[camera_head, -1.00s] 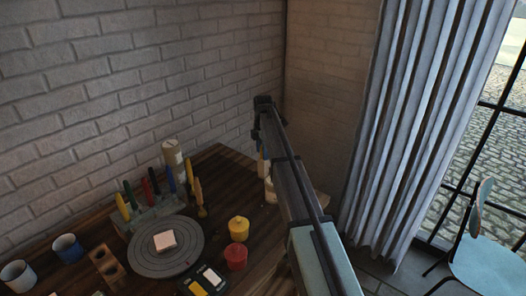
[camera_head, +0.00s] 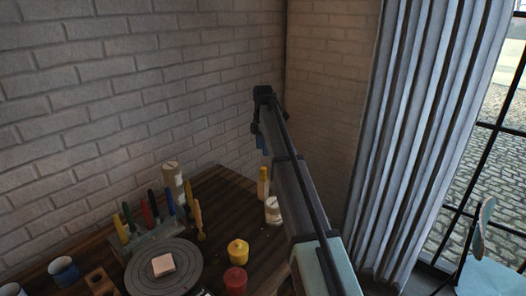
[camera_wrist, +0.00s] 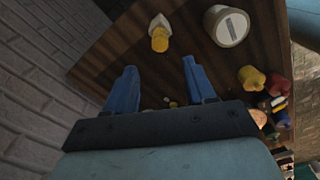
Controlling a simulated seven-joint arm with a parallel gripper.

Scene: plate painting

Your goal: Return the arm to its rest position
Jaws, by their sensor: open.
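My gripper (camera_head: 260,142) is at the end of my raised arm, above the back right of the wooden table in the head view. In the wrist view, its two blue fingers (camera_wrist: 159,66) are spread apart with nothing between them. Below and beyond the fingers stand a yellow-topped white bottle (camera_wrist: 159,38) and a white jar (camera_wrist: 228,25) with a label. These also show in the head view as the bottle (camera_head: 263,183) and the jar (camera_head: 272,210), left of my arm. My gripper appears clear of both.
The table (camera_head: 222,205) holds a grey turntable (camera_head: 190,278) with a pale tile (camera_head: 163,264), a rack of colored tools (camera_head: 140,232), a yellow pot (camera_head: 238,252) and a red pot (camera_head: 236,280). A brick wall (camera_head: 150,90) stands behind; a curtain (camera_head: 425,130) hangs right.

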